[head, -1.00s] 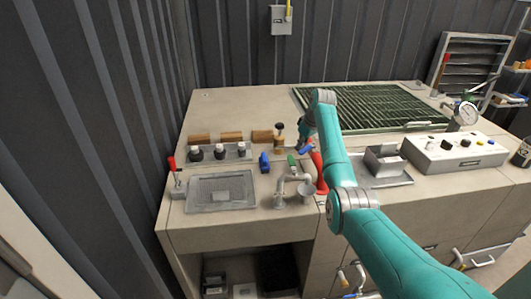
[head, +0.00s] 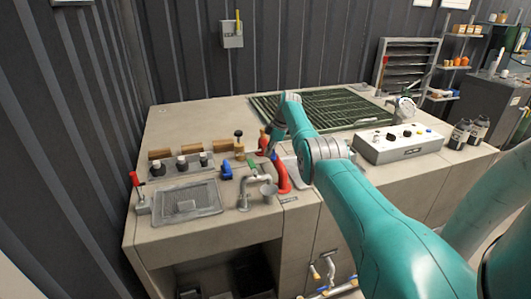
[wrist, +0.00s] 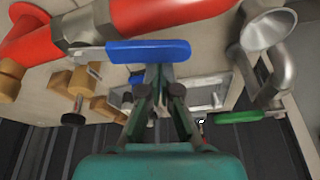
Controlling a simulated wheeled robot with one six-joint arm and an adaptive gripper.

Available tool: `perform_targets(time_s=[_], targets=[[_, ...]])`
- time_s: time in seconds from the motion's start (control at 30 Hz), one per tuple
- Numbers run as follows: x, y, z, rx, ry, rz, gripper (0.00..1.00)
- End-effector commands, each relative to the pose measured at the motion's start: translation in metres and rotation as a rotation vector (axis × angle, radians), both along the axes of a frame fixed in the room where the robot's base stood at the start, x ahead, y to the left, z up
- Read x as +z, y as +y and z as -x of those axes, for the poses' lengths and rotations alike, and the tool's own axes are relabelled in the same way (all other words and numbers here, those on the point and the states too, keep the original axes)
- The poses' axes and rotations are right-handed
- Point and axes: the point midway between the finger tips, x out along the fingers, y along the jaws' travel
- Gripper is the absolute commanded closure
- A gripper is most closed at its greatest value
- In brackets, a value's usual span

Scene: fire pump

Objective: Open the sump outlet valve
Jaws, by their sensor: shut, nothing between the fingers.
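A blue lever handle (wrist: 148,51) sits on a metal valve body on a red pipe (wrist: 150,14) in the wrist view. The red pipe also shows in the head view (head: 282,177), where my arm hides the valve. My gripper (wrist: 160,72) is shut and empty, its fingertips right at the handle's edge; I cannot tell whether they touch. It is hard to make out in the head view. A green handle (wrist: 239,116) is on the grey pipe with a funnel (wrist: 268,28). No readable label shows which valve is the sump outlet.
A second blue part (head: 227,171) stands on the bench left of the grey pipe (head: 252,188). A red lever (head: 136,180) is at the bench's left end. A control box (head: 400,143) and a green grating (head: 325,108) lie to the right and back.

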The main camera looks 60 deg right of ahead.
Motion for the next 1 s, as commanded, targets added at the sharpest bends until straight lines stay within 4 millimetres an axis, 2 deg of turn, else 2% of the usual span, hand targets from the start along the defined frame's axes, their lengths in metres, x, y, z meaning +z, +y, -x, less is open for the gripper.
perform_targets(time_s=[1.0], targets=[[-0.002, -0.008, 0.013, 0.023, 0.004, 0.001, 1.00]])
